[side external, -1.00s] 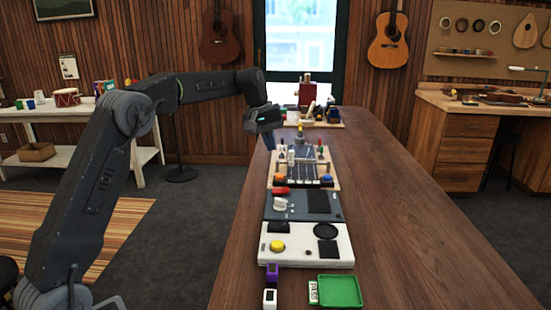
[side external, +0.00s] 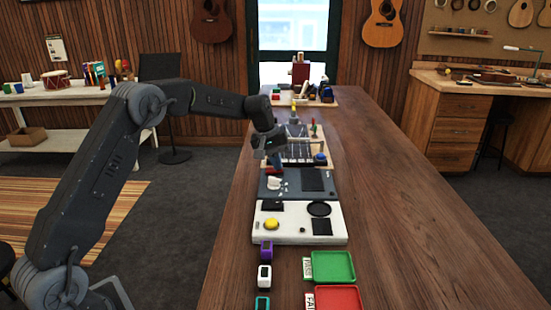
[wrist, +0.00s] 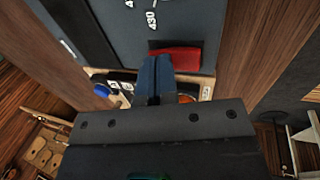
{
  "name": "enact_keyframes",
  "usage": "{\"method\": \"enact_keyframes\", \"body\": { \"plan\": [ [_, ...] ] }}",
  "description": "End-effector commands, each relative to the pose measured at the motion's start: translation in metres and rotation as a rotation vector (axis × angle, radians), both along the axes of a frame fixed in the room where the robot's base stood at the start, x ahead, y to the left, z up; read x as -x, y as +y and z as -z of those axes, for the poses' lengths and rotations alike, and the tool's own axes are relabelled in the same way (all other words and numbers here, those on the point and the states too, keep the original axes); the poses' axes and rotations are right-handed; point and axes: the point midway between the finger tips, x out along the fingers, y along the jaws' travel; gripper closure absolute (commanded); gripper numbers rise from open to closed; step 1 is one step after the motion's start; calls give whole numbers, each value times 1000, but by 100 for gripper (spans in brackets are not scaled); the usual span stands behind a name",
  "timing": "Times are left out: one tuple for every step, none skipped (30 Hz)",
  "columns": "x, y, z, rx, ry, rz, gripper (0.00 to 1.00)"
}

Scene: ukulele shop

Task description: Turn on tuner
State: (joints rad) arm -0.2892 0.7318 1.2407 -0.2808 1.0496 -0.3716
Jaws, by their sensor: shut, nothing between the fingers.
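A dark grey panel (side external: 298,190), printed with numbers such as 430, lies on the bench and looks like the tuner. It has a white piece (side external: 275,183) and a black rectangle. A red block (wrist: 180,59), which looks like a switch, sits at its edge in the wrist view. My gripper (side external: 275,166) is shut and empty, pointing down at that edge. In the wrist view its blue fingertips (wrist: 157,62) overlap the left part of the red block. I cannot tell whether they touch it. The gripper hides most of the block in the side view.
A strung board with a blue button (side external: 320,158) and an orange button (wrist: 188,98) adjoins the panel. A white unit with a yellow button (side external: 271,224) is nearer. Small purple (side external: 266,250), white and teal devices stand by green (side external: 333,267) and red trays.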

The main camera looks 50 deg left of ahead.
Motion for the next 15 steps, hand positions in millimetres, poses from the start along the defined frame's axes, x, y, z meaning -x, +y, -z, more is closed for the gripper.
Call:
{"method": "enact_keyframes", "body": {
  "plan": [
    [0, 0, 0, 0, 0, 0, 100],
    [0, 0, 0, 0, 0, 0, 100],
    [0, 0, 0, 0, 0, 0, 100],
    [0, 0, 0, 0, 0, 0, 100],
    [0, 0, 0, -1, 1, 0, 100],
    [-1, -1, 1, -5, 5, 1, 100],
    [-1, -1, 1, -12, 11, 2, 100],
    [-2, -2, 3, -19, 21, 3, 100],
    [-3, -3, 5, -34, 38, 7, 100],
    [-4, -4, 7, -49, 52, 7, 100],
    [-3, -3, 5, -45, 48, 4, 100],
    [-2, -2, 6, -44, 48, 3, 100],
    [-2, -2, 6, -43, 49, 3, 100],
    [-2, -3, 6, -43, 49, 3, 100],
    [-2, -3, 6, -43, 49, 3, 100]
  ]
}}
